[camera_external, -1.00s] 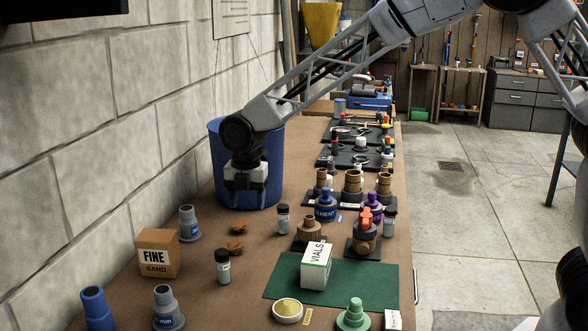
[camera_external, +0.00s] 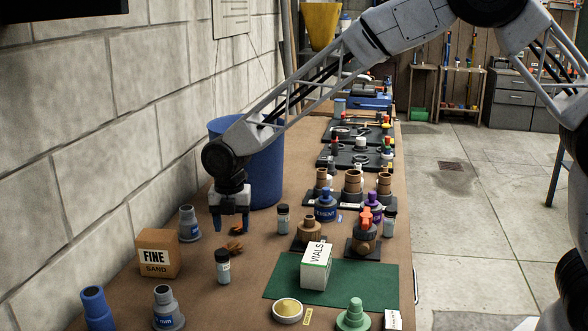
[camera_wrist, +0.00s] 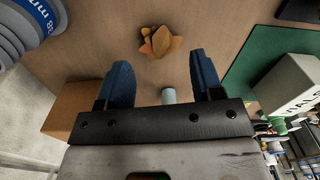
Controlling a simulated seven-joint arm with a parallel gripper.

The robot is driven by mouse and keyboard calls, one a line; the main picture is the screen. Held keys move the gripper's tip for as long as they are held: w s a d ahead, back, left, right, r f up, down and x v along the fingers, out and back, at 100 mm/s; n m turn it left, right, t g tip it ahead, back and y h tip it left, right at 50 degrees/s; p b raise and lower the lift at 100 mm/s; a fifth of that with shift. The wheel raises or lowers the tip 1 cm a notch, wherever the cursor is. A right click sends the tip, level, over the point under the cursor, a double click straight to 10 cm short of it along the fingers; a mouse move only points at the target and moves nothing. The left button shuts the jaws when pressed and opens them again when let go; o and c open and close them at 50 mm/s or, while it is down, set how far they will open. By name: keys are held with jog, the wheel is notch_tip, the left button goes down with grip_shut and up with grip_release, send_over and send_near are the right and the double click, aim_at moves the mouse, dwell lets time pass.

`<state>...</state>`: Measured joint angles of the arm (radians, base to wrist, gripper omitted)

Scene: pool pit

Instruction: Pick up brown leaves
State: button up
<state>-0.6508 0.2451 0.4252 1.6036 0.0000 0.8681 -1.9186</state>
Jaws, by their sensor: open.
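Brown leaves (camera_external: 234,247) lie on the brown table in the external view, with another orange-brown leaf (camera_external: 237,230) just behind them, beside my gripper. In the wrist view a cluster of leaves (camera_wrist: 160,41) lies on the table beyond the fingertips, roughly centred between them. My gripper (camera_external: 230,228) points down above the table, close to the leaves. Its two blue fingers are apart and nothing is between them in the wrist view (camera_wrist: 162,75). I cannot tell its exact height above the leaves.
A blue bin (camera_external: 262,165) stands behind my gripper. Close by are a grey fitting (camera_external: 189,226), a FINE SAND box (camera_external: 158,254), a dark-capped vial (camera_external: 223,268) and another vial (camera_external: 283,220). A VIALS box (camera_external: 316,266) stands on a green mat (camera_external: 378,285) to the right.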

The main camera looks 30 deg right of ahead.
aim_at(233, 244)
jog(key=shift+f, duration=0.2)
jog(key=shift+s+f, duration=0.1)
jog(key=shift+f, duration=2.5)
jog(key=c, duration=1)
